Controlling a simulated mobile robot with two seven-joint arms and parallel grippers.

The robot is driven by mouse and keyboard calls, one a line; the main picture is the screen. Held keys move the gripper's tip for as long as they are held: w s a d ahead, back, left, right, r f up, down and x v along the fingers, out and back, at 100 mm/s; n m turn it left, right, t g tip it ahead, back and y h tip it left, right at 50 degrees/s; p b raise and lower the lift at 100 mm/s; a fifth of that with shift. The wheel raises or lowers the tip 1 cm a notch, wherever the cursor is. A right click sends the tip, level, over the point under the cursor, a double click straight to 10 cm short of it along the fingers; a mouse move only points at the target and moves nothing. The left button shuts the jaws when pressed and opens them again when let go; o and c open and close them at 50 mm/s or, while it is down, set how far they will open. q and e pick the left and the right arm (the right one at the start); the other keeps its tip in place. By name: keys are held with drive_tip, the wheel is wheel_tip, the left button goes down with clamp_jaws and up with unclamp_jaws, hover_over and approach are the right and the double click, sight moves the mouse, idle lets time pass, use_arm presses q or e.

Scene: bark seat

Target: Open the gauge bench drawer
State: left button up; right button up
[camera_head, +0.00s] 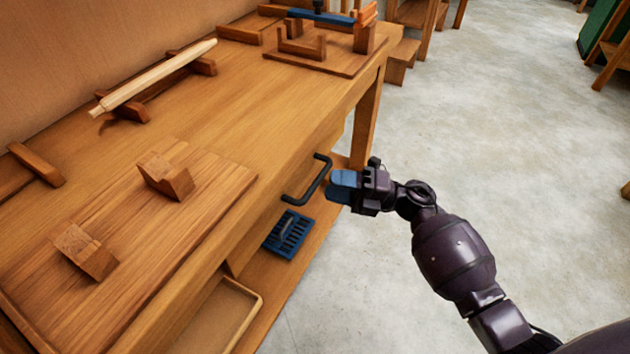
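The gauge bench (265,110) is a long wooden bench along the left. A black bar handle (322,176) sticks out from its front, below the top's edge. The drawer front behind the handle is mostly hidden under that edge, and I see no gap showing it open. My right gripper (340,187), with blue fingers, is just right of the handle and looks apart from it. Its fingers look like one block from here, so I cannot tell whether they are open. My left gripper is not in view.
A blue slotted tray (287,235) and a shallow wooden tray (255,300) sit below the bench top. On top are a pale rod (155,78) on supports and a board with wooden blocks (165,176).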

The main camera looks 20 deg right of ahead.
sight(316, 180)
drive_tip(key=shift+x, duration=2.25)
clamp_jaws()
